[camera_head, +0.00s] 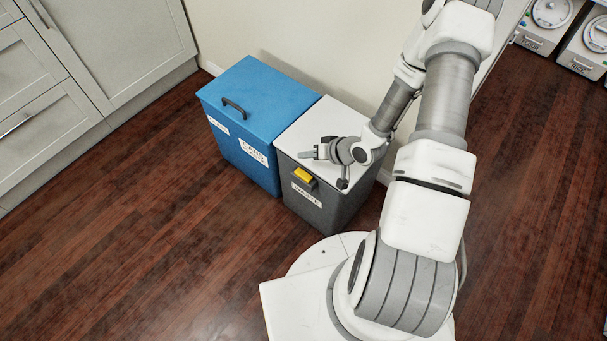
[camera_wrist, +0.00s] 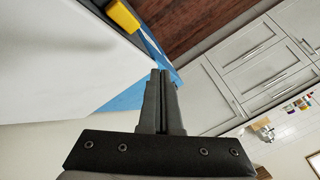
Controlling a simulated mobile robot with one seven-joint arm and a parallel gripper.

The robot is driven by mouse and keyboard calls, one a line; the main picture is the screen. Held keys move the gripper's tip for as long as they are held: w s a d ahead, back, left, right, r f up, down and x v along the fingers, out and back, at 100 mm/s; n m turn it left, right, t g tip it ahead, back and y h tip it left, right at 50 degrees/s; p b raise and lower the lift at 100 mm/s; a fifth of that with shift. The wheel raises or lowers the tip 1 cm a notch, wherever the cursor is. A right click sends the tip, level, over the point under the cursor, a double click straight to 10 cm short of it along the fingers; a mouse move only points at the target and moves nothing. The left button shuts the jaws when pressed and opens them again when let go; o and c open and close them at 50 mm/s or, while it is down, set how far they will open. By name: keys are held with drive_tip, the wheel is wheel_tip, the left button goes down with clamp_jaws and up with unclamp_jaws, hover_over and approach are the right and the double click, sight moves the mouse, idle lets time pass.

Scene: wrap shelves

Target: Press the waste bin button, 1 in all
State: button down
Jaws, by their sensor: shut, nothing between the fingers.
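The waste bin (camera_head: 309,204) is dark grey with a white lid (camera_head: 322,133) and a paper label on its front. Its yellow button (camera_head: 303,175) sits at the top of the front face. The yellow button also shows at the top of the wrist view (camera_wrist: 124,16), beside the white lid (camera_wrist: 60,60). My gripper (camera_head: 305,153) is over the lid, a little behind and above the button, its fingers pointing left. In the wrist view the two fingers (camera_wrist: 161,74) lie together with nothing between them. I see no contact between the fingers and the button.
A blue bin (camera_head: 245,125) with a dark handle and labels stands against the left side of the waste bin. Light cabinets (camera_head: 70,70) line the left wall. The wooden floor (camera_head: 150,240) in front of the bins is clear. Labelled white dispensers (camera_head: 548,20) stand at the top right.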

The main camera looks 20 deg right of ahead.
sight(306, 177)
wheel_tip(306, 177, down, 8)
drive_tip(key=b, duration=0.5)
drive_tip(key=shift+b, duration=0.4)
idle(1.4)
drive_tip(key=shift+f, duration=0.35)
drive_tip(key=shift+f+b, duration=0.55)
drive_tip(key=shift+b, duration=0.1)
idle(0.6)
drive_tip(key=shift+r, duration=0.1)
drive_tip(key=shift+r+p, duration=0.85)
